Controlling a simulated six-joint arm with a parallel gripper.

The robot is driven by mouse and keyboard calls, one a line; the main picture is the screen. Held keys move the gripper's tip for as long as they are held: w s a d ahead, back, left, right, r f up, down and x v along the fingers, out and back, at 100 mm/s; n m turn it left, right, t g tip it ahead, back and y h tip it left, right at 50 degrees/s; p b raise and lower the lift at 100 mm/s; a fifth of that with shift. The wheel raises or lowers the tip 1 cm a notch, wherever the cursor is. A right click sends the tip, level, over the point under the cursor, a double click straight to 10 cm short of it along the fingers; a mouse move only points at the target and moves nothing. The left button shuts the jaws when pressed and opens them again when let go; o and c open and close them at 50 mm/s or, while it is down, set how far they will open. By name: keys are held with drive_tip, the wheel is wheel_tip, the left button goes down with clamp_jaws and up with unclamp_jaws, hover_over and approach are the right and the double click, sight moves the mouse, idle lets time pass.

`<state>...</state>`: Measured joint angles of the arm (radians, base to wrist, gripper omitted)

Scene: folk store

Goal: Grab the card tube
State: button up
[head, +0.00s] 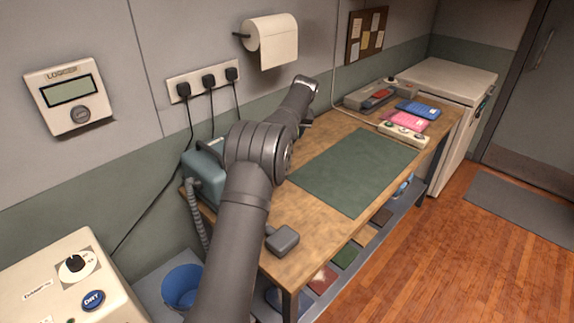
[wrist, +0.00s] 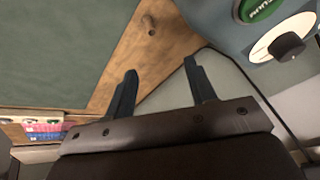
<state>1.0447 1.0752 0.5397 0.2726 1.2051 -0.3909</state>
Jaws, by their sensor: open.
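A small brown round piece with a darker end, which looks like the card tube (wrist: 148,25), is on the bare wood between the green mat and the blue-grey machine in the wrist view. It appears nearly end-on, so I cannot tell its length. I cannot make it out in the head view, where my arm covers part of the table. My gripper (wrist: 160,68) is open, with nothing between its fingers. The tube lies beyond the fingertips, apart from them. In the head view the fingers cannot be made out.
The wooden table (head: 290,208) bears a clear green mat (head: 350,168). The blue-grey machine (wrist: 230,22) is close by on the right in the wrist view. Pink (head: 408,120) and blue (head: 418,110) items lie at the far end. A grey block (head: 283,240) is at the near edge.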

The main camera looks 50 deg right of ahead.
drive_tip(key=shift+s+d+x, duration=0.2)
drive_tip(key=shift+s+x, duration=0.05)
drive_tip(key=shift+x, duration=2.7)
drive_tip(key=shift+s+d+x, duration=0.2)
drive_tip(key=shift+d+x, duration=0.05)
drive_tip(key=shift+x, duration=2.65)
drive_tip(key=shift+s+d+x, duration=0.2)
drive_tip(key=shift+s+x, duration=0.05)
drive_tip(key=shift+x, duration=2.7)
drive_tip(key=shift+f, duration=0.15)
clamp_jaws()
